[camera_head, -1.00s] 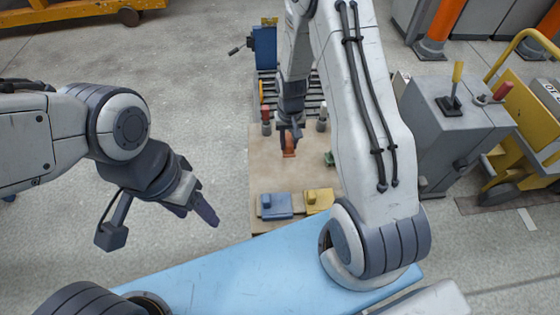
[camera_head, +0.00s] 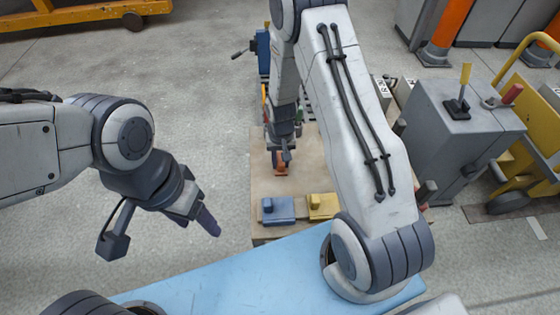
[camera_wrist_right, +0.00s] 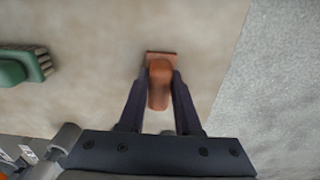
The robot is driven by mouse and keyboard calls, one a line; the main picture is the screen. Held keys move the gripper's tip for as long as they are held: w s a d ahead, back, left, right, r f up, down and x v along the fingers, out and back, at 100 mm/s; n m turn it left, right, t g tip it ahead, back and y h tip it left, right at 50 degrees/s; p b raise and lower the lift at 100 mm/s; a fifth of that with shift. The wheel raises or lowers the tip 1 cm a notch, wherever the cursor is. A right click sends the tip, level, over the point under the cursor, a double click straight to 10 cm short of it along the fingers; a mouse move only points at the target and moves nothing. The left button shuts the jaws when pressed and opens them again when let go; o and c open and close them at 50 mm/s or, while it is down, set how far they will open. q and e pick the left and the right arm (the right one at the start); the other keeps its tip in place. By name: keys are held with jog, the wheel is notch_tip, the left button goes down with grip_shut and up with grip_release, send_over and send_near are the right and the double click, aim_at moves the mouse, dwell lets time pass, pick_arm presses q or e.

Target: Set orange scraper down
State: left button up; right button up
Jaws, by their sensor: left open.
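The orange scraper (camera_head: 280,169) shows under my right gripper (camera_head: 282,156) in the head view, low over the left part of the tan board (camera_head: 262,185). In the right wrist view the scraper (camera_wrist_right: 159,88) lies between the two dark fingers of the right gripper (camera_wrist_right: 161,80), which close on its handle from both sides. Its wider flat end points away from the palm. I cannot tell whether the scraper touches the board. My left gripper (camera_head: 207,220) is open and empty, left of the board above the floor.
A blue block-like tool (camera_head: 279,212) and a yellow one (camera_head: 323,206) lie at the board's near edge. A green brush-like thing (camera_wrist_right: 18,68) lies left of the scraper in the wrist view. Bare board surrounds the scraper; the board's edge is to its right there. A grey cabinet (camera_head: 455,130) stands at right.

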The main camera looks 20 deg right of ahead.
jog(key=o, duration=0.4)
jog(key=s+a+r+n+p, duration=0.1)
jog(key=a+r+p, duration=0.2)
jog(key=r, duration=0.6)
jog(key=s+a+r+n+p, duration=0.1)
jog(key=s+a+r+p, duration=0.15)
jog(key=r, duration=0.65)
jog(key=s+a+r+n, duration=0.2)
jog(key=s+r+n, duration=0.1)
jog(key=s, duration=0.3)
jog(key=s+a+r+n, duration=0.2)
jog(key=s+a+r, duration=0.1)
jog(key=s+r, duration=0.3)
jog(key=s+a+r+n+y, duration=0.1)
jog(key=s+a+r+n, duration=0.2)
jog(key=s, duration=0.5)
jog(key=shift+a+r+n, duration=0.25)
jog(key=shift+r+n, duration=0.05)
jog(key=shift+r, duration=0.35)
